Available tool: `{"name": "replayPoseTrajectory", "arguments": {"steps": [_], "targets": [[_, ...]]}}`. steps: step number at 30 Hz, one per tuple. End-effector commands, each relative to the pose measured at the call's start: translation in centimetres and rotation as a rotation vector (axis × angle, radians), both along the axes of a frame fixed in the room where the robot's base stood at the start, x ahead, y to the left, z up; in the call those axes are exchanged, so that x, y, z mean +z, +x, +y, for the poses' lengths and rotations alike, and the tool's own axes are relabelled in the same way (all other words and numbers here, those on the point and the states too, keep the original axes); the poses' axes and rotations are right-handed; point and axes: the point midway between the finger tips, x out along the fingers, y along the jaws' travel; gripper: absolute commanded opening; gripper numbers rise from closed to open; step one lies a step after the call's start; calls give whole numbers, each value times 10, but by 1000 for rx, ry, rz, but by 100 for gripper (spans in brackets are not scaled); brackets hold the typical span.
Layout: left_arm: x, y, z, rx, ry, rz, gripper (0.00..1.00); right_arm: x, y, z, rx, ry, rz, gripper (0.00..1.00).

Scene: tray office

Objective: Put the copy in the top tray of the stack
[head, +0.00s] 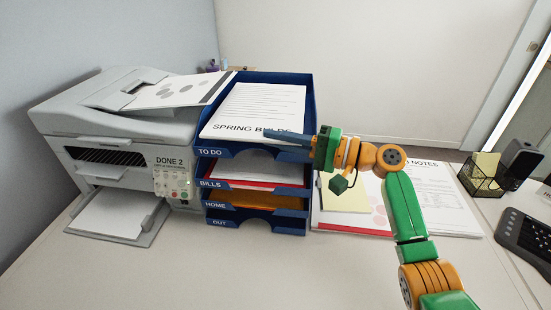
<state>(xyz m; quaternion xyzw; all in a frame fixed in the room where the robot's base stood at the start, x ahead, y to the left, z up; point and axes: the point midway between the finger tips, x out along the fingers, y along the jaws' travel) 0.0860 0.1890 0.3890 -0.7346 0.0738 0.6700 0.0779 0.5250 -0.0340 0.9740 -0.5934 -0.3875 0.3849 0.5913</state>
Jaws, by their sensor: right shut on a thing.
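The blue tray stack (308,95) stands beside the printer, with tiers labelled TO DO, BILLS, HOME and OUT. A white printed sheet (258,103), with a heading that starts "SPRING", lies within the top tray, marked TO DO. It appears to be the copy. My right gripper (287,137) is at the front right of the top tray, its fingers shut on the sheet's near edge and covering part of the heading. Whether the sheet rests fully on the tray floor, I cannot tell. My left gripper is out of view.
A grey printer (125,150) reading "DONE 2" stands left, with sheets (178,90) on top and white paper (112,214) in its lower tray. Papers (440,205) lie right of the stack, near a pen holder (481,178) and phone (525,235). The front desk is clear.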

Motion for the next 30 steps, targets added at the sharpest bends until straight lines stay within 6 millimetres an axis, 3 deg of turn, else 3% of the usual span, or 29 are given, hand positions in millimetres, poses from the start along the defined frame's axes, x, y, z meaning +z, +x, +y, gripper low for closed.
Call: {"name": "replayPoseTrajectory", "arguments": {"steps": [8, 12, 13, 30], "targets": [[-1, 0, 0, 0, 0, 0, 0, 1, 2, 0, 1, 0, 0, 0], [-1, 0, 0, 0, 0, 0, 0, 1, 2, 0, 0, -1, 0, 39], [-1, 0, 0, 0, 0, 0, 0, 0, 2, 0, 0, -1, 0, 44], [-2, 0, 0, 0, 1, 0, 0, -2, 2, 0, 0, -3, 5, 44]]}}
